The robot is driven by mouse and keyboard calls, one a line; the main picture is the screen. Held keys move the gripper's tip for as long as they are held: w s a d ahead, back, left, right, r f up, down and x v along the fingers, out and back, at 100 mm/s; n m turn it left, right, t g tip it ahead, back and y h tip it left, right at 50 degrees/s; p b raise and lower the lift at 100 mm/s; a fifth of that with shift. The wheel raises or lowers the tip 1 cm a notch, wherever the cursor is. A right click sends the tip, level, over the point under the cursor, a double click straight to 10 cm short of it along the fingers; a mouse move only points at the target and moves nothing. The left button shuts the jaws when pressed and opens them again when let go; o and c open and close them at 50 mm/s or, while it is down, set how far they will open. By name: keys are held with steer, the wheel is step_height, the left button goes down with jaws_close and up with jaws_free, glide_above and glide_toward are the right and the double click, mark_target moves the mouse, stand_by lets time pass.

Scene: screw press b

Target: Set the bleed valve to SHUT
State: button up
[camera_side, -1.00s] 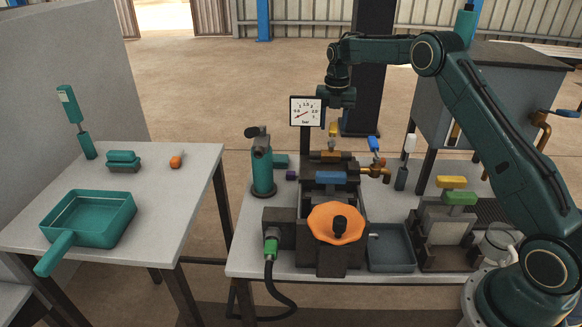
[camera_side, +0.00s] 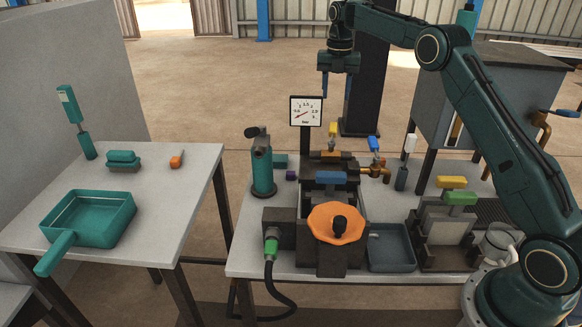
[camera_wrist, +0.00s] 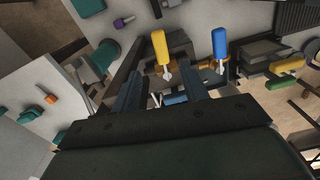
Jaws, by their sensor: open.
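Two lever valves sit on brass pipework at the back of the press. One has a yellow handle (camera_side: 334,131), also in the wrist view (camera_wrist: 161,48). The other has a blue handle (camera_side: 374,144), to its right, also in the wrist view (camera_wrist: 219,44). Both handles stand up from their bodies in the side view. No SHUT marking is readable, and I cannot tell which is the bleed valve. My gripper (camera_side: 325,94) is open and empty, above the yellow-handled valve and apart from it. In the wrist view the yellow handle shows beyond and between the fingers.
A pressure gauge (camera_side: 306,111) on a post stands close left of my gripper. A teal cylinder (camera_side: 262,170) stands left of the press. The orange handwheel (camera_side: 336,224) is at the front. A grey tray (camera_side: 391,249) is to its right. Air around my gripper's right side is clear.

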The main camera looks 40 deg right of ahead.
steer(key=shift+r, duration=1.85)
steer(key=shift+c, duration=0.3)
steer(key=shift+d, duration=0.15)
steer(key=c, duration=0.7)
steer(key=shift+s+d, duration=0.15)
jaws_close()
steer(key=s+d+f+m+t+y, duration=0.1)
steer(key=s+d+f+m, duration=0.1)
steer(key=m, duration=0.7)
steer(key=s+d+f+m+t+y, duration=0.1)
steer(key=s+d+m, duration=0.3)
steer(key=m, duration=0.5)
steer(key=shift+s+d+f+t+y, duration=0.4)
steer(key=shift+s+f+t, duration=0.35)
steer(key=shift+s, duration=0.5)
